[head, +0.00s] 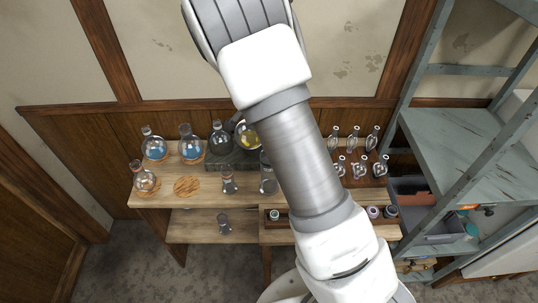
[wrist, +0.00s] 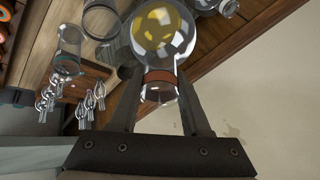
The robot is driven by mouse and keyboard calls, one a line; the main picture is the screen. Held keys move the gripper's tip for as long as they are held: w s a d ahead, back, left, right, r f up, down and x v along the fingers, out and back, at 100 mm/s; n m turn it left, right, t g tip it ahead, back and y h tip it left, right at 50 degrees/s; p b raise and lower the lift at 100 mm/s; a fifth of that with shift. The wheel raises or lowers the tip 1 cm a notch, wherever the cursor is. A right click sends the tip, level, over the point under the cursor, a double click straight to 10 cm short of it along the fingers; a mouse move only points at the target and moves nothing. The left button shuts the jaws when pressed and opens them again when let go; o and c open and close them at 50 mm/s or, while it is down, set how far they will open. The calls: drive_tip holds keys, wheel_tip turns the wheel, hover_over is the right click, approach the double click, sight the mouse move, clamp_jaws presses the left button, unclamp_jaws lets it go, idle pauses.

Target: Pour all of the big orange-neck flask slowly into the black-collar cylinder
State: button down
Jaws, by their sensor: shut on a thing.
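The big orange-neck flask (wrist: 158,35) is clear, round and holds yellow liquid. An orange-brown band (wrist: 160,77) circles its neck. My gripper (wrist: 158,82) is shut on that neck, with a finger on each side. In the head view the flask (head: 249,136) shows partly beside my arm, by a dark stand; I cannot tell whether it touches the stand. My gripper is mostly hidden there behind my arm. Clear cylinders stand at the bench front, one left (head: 228,181) and one close to my arm (head: 268,181). I cannot make out a black collar on either.
Flasks with blue liquid (head: 154,149) (head: 190,149) and a pale flask (head: 146,180) stand at left. A cork ring (head: 187,186) is empty. Several small glass pieces (head: 354,142) are at right. A grey-green shelf (head: 455,145) stands beyond. The wall is close behind.

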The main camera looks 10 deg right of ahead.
drive_tip(key=f+b, duration=0.1)
drive_tip(key=b, duration=0.1)
drive_tip(key=s+f+t+b, duration=0.1)
drive_tip(key=b, duration=0.2)
drive_tip(key=shift+d+f+y, duration=0.1)
drive_tip(key=shift+d+y, duration=0.3)
drive_tip(key=shift+s+d+f+m+t+y+b, duration=0.3)
drive_tip(key=shift+f+t+b, duration=0.35)
drive_tip(key=shift+b, duration=1.35)
drive_tip(key=shift+s+d+f+m+t+y+b, duration=0.15)
drive_tip(key=shift+s+f+t+y+b, duration=0.45)
drive_tip(key=shift+b, duration=1.45)
drive_tip(key=shift+w+d+f+m+t+y+b, duration=0.1)
drive_tip(key=shift+f+m+t+b, duration=0.2)
drive_tip(key=shift+t+b, duration=1.2)
drive_tip(key=shift+f+g+b, duration=0.35)
drive_tip(key=shift+b, duration=0.65)
drive_tip(key=shift+s+f+t+y+b, duration=0.1)
drive_tip(key=shift+f+t+y+b, duration=0.4)
drive_tip(key=shift+b, duration=0.9)
drive_tip(key=shift+r+m+t+b, duration=0.15)
drive_tip(key=shift+m+t+b, duration=0.3)
drive_tip(key=shift+t+b, duration=0.75)
drive_tip(key=shift+f+t+y+b, duration=0.4)
drive_tip(key=shift+f+t+b, duration=0.15)
drive_tip(key=shift+b, duration=1.8)
